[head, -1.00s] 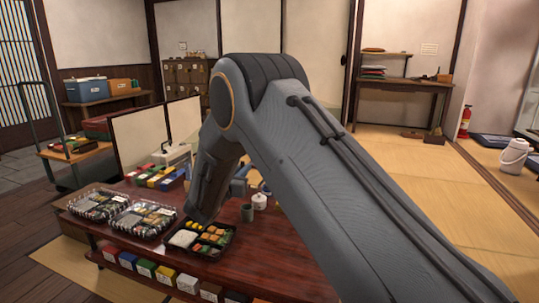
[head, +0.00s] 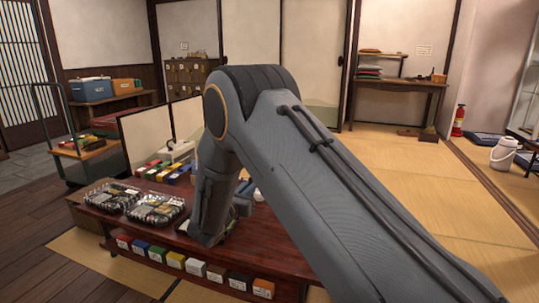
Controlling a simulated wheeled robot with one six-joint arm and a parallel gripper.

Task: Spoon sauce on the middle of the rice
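The open lunch box with the rice is almost wholly hidden behind my arm on the low dark red table (head: 262,246). Only a bit of its dark edge may show beside the arm, and no rice or sauce is visible. A small part of a white pot (head: 259,195) shows just right of my forearm; its contents cannot be seen. My forearm points down over the table. My gripper's fingers are hidden behind it, and no spoon is visible.
Two closed clear-lidded lunch boxes, one at the left (head: 110,197) and one nearer my arm (head: 158,208), stand on the table. Colored boxes (head: 160,172) lie behind them. Labelled boxes (head: 196,267) line the shelf under the front edge. A low screen (head: 150,137) stands behind.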

